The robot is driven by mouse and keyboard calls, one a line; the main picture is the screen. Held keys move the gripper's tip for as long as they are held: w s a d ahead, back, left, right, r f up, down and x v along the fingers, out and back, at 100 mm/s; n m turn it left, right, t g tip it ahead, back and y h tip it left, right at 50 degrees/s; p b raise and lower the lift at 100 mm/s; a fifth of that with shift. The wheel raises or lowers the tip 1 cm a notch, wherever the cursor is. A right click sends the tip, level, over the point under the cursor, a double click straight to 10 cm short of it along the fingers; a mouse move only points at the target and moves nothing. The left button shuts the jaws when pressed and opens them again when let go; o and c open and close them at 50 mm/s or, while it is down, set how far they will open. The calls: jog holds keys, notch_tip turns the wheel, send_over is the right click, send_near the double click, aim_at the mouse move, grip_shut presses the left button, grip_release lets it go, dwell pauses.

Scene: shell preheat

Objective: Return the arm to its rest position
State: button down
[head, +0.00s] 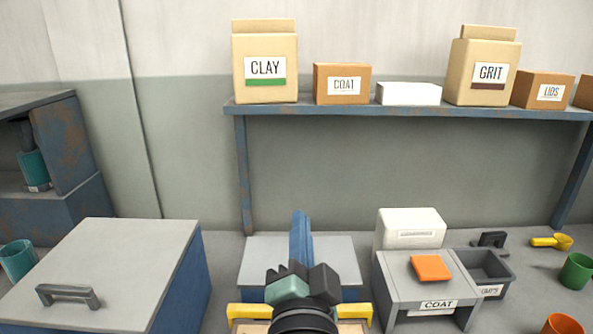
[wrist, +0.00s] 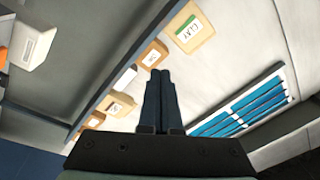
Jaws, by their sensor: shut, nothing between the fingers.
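My gripper (wrist: 160,88) shows in the wrist view with its two dark fingers together and nothing between them. It is raised clear of the bench, and the shelf and wall lie beyond it, seen tilted. In the head view my arm rises at the bottom middle, in front of a grey-topped blue box (head: 340,262). No object is held.
A grey-lidded blue chest (head: 110,265) stands at left. A COAT stand (head: 395,278) with an orange block (head: 430,268) is to the right, beside a dark bin (head: 487,270). A shelf (head: 400,111) with CLAY (head: 265,85) and GRIT (head: 482,85) bags spans the back.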

jog(key=s+r+n+t+p, duration=0.1)
jog(key=s+r+n+t, duration=0.3)
jog(key=r, duration=0.7)
jog(key=s+r+n+t+p, duration=0.1)
jog(key=s+r+n+p, duration=0.15)
jog(key=s+r, duration=0.6)
jog(key=s+r+n+t+p, duration=0.1)
jog(key=s+r+n+t, duration=0.2)
jog(key=r, duration=1)
notch_tip(320, 180, down, 69)
jog(key=w+n+b, duration=0.1)
jog(key=w+b, duration=0.2)
jog(key=b, duration=6.6)
jog(key=shift+d+b, duration=0.25)
jog(key=shift+b, duration=0.05)
notch_tip(320, 180, up, 69)
jog(key=p, duration=6.9)
jog(key=shift+r, duration=0.15)
